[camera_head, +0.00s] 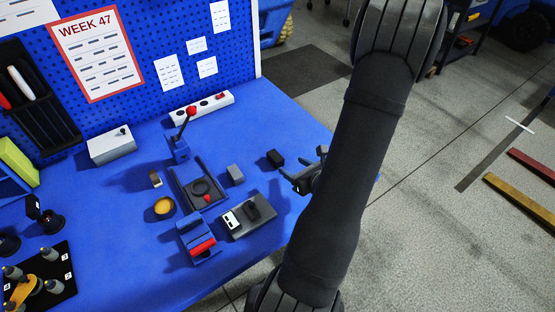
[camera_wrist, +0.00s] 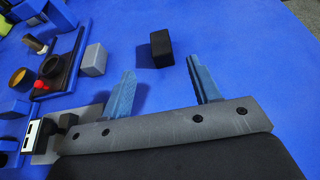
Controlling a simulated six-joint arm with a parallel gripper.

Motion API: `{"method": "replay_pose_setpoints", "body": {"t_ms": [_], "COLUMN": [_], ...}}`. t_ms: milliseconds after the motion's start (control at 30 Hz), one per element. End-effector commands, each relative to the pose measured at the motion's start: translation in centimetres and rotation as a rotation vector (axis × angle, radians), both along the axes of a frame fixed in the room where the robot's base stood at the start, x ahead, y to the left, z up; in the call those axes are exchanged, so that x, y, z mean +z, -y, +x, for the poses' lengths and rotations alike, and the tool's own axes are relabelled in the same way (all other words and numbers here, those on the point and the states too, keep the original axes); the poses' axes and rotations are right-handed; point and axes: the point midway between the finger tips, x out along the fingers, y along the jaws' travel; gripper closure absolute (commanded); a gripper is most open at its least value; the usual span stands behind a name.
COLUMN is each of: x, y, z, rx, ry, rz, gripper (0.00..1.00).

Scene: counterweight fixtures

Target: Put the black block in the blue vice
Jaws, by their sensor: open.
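The black block (camera_head: 275,158) sits on the blue table, left of my gripper (camera_head: 306,178) in the head view. In the wrist view the black block (camera_wrist: 161,48) lies just beyond the gap between the two blue fingers of my gripper (camera_wrist: 160,70). The fingers are spread and nothing is between them. A blue vice-like body with a red bar (camera_head: 197,240) stands at the front of the table, left of a grey switch box; I cannot tell for sure that this is the blue vice. My arm hides part of the table's right side.
A grey block (camera_head: 235,174) stands left of the black block. Near it are a dark tray (camera_head: 198,187) with a ring, a red-knobbed lever (camera_head: 190,112), the grey switch box (camera_head: 248,214) and a yellow round piece (camera_head: 163,207). A power strip (camera_head: 202,107) lies behind.

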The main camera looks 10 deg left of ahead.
Motion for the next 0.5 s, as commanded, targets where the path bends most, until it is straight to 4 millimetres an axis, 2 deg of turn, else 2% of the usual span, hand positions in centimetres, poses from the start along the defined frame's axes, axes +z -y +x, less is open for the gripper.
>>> {"method": "replay_pose_setpoints", "body": {"t_ms": [133, 367, 500], "x": [0.2, 1.4, 1.4], "y": [0.4, 2.6, 2.5], "z": [-0.3, -3.1, -3.4], "rx": [-0.002, -0.004, 0.002], "ry": [0.0, 0.003, 0.001], "rz": [0.0, -0.001, 0.001], "gripper": [0.44, 0.44, 0.44]}}
